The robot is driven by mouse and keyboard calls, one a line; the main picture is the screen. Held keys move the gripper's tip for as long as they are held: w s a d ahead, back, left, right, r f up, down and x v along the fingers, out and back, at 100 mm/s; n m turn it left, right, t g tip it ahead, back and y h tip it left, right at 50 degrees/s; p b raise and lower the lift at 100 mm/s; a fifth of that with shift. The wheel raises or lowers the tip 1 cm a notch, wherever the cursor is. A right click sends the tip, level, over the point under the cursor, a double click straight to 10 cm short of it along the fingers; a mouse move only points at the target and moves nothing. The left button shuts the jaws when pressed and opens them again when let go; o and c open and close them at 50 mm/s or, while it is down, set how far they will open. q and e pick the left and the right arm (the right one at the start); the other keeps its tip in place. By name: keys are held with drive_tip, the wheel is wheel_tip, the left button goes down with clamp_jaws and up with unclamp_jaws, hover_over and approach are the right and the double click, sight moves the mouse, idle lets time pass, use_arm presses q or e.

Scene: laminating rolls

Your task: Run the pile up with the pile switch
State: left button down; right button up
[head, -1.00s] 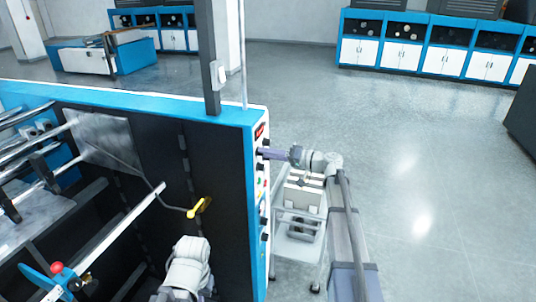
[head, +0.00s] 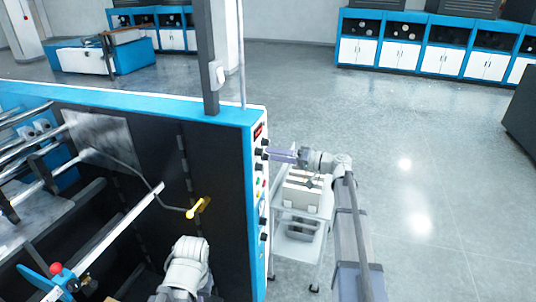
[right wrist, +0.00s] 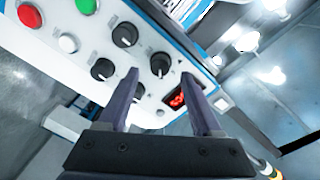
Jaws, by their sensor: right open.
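The control panel (head: 257,190) is a narrow white strip on the blue-edged end of the machine. In the right wrist view the panel (right wrist: 75,15) carries several black knobs with white marks, round buttons and a lit red display (right wrist: 178,100). I cannot tell which control is the pile switch. My right gripper (head: 270,153) is at the upper part of the panel. In the right wrist view its open fingers (right wrist: 159,76) point at the panel, with one black knob (right wrist: 160,65) between and just beyond the tips. Nothing is held. My left gripper is not visible.
A grey wheeled cart (head: 302,212) stands right of the machine, below my right arm. A yellow handle (head: 198,208) is on the machine's dark inner wall. The red button (right wrist: 28,15) and green button (right wrist: 68,43) are near the knobs. Open floor lies to the right.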

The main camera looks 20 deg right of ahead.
drive_tip(key=v, duration=0.4)
drive_tip(key=shift+s+d, duration=0.2)
drive_tip(key=shift+d, duration=0.05)
drive_tip(key=s+a+f+n+g+h+b, duration=0.15)
drive_tip(key=s+a+f+g+b, duration=0.35)
drive_tip(key=a+f, duration=0.55)
drive_tip(key=s+a+f+n+g+h+b, duration=0.1)
drive_tip(key=s+a+f+g+h+b, duration=0.15)
drive_tip(key=s+a+f, duration=0.65)
drive_tip(key=s+a+f+n+g+h+b, duration=0.1)
drive_tip(key=s+a+f+g+h+b, duration=0.2)
drive_tip(key=s+f+h+b, duration=0.5)
drive_tip(key=s+a+f+h, duration=0.1)
drive_tip(key=s+f+h, duration=0.2)
drive_tip(key=s+f, duration=0.6)
drive_tip(key=shift+h, duration=0.3)
drive_tip(key=shift+w+n, duration=0.1)
drive_tip(key=shift+n, duration=0.15)
